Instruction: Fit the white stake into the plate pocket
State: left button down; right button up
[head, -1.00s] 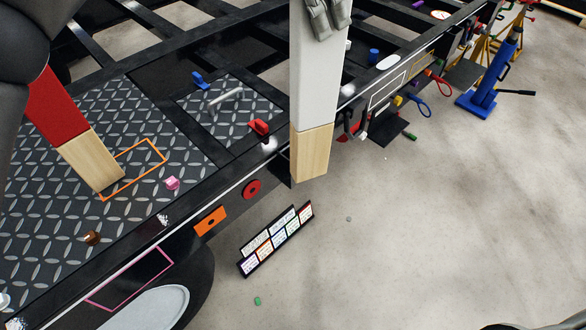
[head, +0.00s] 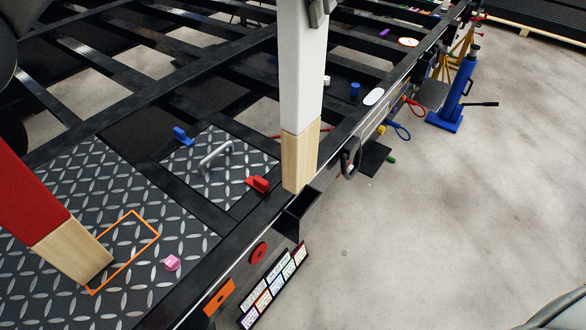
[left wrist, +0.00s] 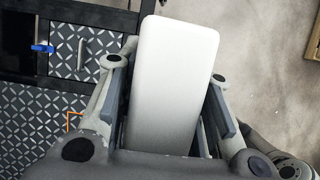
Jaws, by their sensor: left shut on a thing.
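The white stake (head: 302,70) hangs nearly upright in the head view, with a bare wooden lower end (head: 300,160). My left gripper (head: 320,10) is shut on it high up, at the top edge of the picture. In the left wrist view the white stake (left wrist: 165,85) lies between the fingers of my left gripper (left wrist: 170,100). A black, open-topped pocket (head: 298,212) on the trailer's side rail shows just below the wooden end. The end's bottom edge is visible and overlaps the pocket's far rim; I cannot tell the height gap. My right gripper is not in view.
A red stake (head: 35,195) with a wooden end is at the left over the tread plate (head: 190,235), by an orange outline. A red clip (head: 257,184), blue clip (head: 181,136) and pink piece (head: 171,263) lie near. Floor at the right is mostly clear.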

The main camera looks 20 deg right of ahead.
pick_arm(q)
send_over(305, 109)
jog(key=w, duration=0.2)
jog(key=f, duration=0.6)
jog(key=shift+d+f, duration=0.3)
jog(key=shift+d, duration=0.1)
jog(key=f, duration=0.5)
jog(key=shift+w+a+f, duration=0.1)
jog(key=shift+w+f, duration=0.05)
jog(key=shift+w, duration=0.05)
jog(key=shift+s+f, duration=0.1)
jog(key=shift+f, duration=0.8)
notch_tip(305, 109, down, 4)
jog(key=shift+f+p, duration=0.1)
jog(key=shift+p, duration=0.35)
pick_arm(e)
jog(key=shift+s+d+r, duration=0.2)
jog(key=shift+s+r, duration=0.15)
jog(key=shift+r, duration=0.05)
pick_arm(q)
jog(key=shift+f, duration=0.1)
jog(key=c, duration=1)
grip_release()
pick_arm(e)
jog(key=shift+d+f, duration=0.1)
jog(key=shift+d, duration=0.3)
